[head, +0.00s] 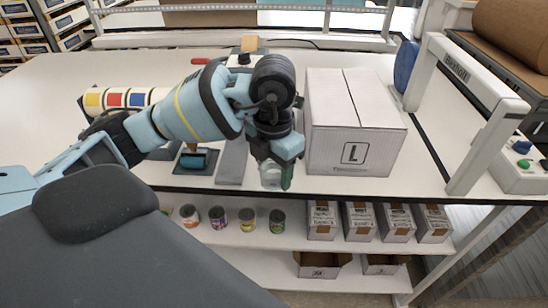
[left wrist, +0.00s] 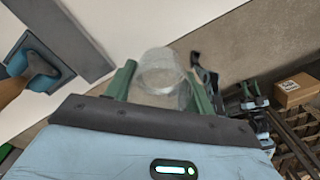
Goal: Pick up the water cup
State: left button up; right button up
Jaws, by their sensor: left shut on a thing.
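The water cup is a clear, see-through cup (head: 270,178) at the front edge of the white table, left of the large box. My left gripper (head: 277,176) points down at it, with green fingers on either side. The left wrist view shows the round rim of the cup (left wrist: 160,68) between the two fingers of my left gripper (left wrist: 160,88), which is shut on it. In that view the cup overlaps the table edge and the floor. I cannot tell how far its base is from the tabletop. My right gripper is not in view.
A large white box marked L (head: 352,155) stands close to the right of the gripper. A grey flat strip (head: 232,160) and a dark plate with a blue-handled tool (head: 197,161) lie to the left. Several cans and small boxes (head: 322,221) stand on the shelf below.

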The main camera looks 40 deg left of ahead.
pick_arm(q)
jog(key=s+d, duration=0.4)
jog(key=s, duration=0.3)
jog(key=shift+d+r, duration=0.4)
jog(key=shift+s, duration=0.15)
dwell(0.6)
dwell(0.9)
